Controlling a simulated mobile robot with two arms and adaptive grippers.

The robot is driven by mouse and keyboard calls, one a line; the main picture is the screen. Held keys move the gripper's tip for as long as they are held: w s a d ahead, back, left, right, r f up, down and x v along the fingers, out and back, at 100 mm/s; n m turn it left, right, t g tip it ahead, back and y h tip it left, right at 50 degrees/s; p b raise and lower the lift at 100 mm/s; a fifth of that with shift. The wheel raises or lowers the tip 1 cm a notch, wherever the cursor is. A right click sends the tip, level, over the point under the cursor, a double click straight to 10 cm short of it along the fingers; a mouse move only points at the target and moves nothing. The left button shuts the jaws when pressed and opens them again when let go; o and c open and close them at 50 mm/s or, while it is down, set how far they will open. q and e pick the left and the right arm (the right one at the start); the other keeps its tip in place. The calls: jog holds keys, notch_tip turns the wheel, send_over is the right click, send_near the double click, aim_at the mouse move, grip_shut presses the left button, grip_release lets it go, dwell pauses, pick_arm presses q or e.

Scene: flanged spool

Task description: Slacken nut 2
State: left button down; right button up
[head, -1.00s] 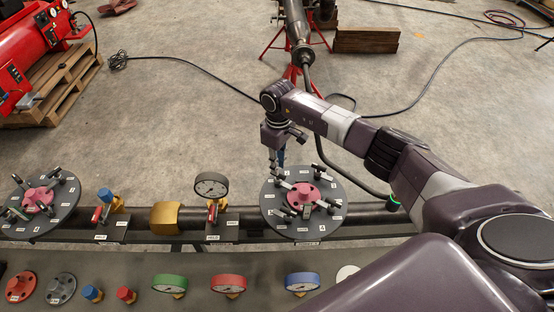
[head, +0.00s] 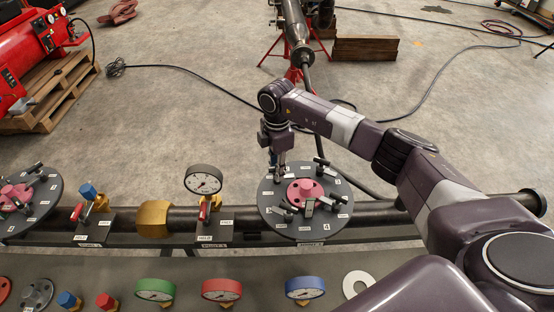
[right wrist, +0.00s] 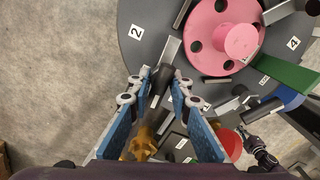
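The round dark flange (head: 268,212) with a pink hub (head: 305,187) stands on the pipe and carries several dark levers on grey strips. My right gripper (head: 277,160) points down over its back left part. In the right wrist view my gripper's blue fingers (right wrist: 161,76) are open, one on each side of a black bar-shaped nut handle (right wrist: 160,84). A narrow gap seems to remain at the fingertips, but contact is hard to tell. The label 2 (right wrist: 136,31) sits on the flange beside this position. The nut's lower part is hidden. My left gripper is out of view.
A gauge (head: 203,180), a brass collar (head: 154,218) and another flange (head: 45,205) lie along the pipe to the left. Several gauges, including a blue one (head: 304,287), sit on the front shelf (head: 262,270). The label 4 (right wrist: 293,42) marks another flange position.

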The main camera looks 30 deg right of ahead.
jog(key=shift+f+n+b, duration=0.2)
jog(key=shift+n+b, duration=0.15)
jog(key=shift+n, duration=0.45)
jog(key=shift+d+r+n, duration=0.1)
jog(key=shift+r+n, duration=0.05)
jog(key=shift+n, duration=0.45)
jog(key=n+b, duration=0.1)
jog(key=n, duration=0.2)
jog(key=shift+n, duration=0.4)
jog(key=n+b, duration=0.1)
jog(key=n, duration=0.2)
jog(key=shift+n, duration=0.3)
jog(key=shift+r+n, duration=0.1)
jog(key=shift+n, duration=0.2)
jog(key=shift+r+m+p, duration=0.15)
jog(key=shift+m+p, duration=0.35)
jog(key=shift+m, duration=0.9)
notch_tip(320, 180, up, 7)
jog(key=p, duration=0.4)
jog(key=shift+f+p, duration=0.2)
jog(key=shift+p, duration=0.1)
